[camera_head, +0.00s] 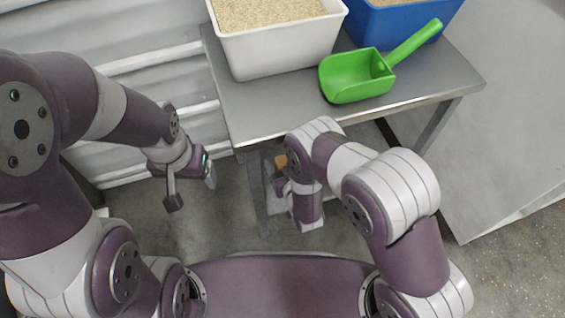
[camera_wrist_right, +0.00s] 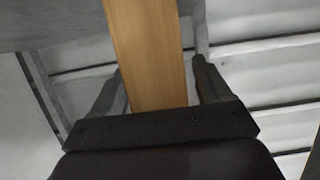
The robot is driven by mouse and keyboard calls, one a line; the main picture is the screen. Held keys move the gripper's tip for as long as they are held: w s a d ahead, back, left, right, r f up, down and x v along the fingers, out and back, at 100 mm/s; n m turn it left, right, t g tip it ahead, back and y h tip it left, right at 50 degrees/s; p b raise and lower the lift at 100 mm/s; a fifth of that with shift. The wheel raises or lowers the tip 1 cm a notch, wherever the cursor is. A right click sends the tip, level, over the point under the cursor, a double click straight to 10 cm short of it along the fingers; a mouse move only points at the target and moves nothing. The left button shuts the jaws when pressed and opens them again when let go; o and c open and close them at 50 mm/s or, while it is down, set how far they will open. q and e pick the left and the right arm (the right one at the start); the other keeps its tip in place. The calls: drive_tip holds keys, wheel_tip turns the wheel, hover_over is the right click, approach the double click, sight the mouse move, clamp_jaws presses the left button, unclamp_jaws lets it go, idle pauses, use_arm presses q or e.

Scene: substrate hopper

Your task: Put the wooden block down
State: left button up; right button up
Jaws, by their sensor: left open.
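The wooden block (camera_wrist_right: 148,55) is a light brown, straight-sided bar in the right wrist view. It stands between the two fingers of my right gripper (camera_wrist_right: 160,85), which look shut on it, though a thin gap shows on the right. Its lower end is hidden by the gripper body. In the head view only a small orange-brown patch of the block (camera_head: 281,161) shows, just below the table's front edge, beside my right wrist. My right fingers are mostly hidden there. My left gripper (camera_head: 192,190) is open and empty, left of the table and above the floor.
The grey metal table (camera_head: 260,115) holds a white bin of grain (camera_head: 285,50), a blue bin (camera_head: 395,25) and a green scoop (camera_head: 355,78). A table leg (camera_head: 256,195) stands beside my right wrist. A ribbed pale wall is at left. The table's front left top is clear.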

drive_tip(key=shift+r+p, duration=0.3)
drive_tip(key=shift+r, duration=0.05)
drive_tip(key=p+v, duration=0.4)
drive_tip(key=v, duration=0.8)
drive_tip(key=shift+p, duration=0.4)
drive_tip(key=shift+f, duration=0.1)
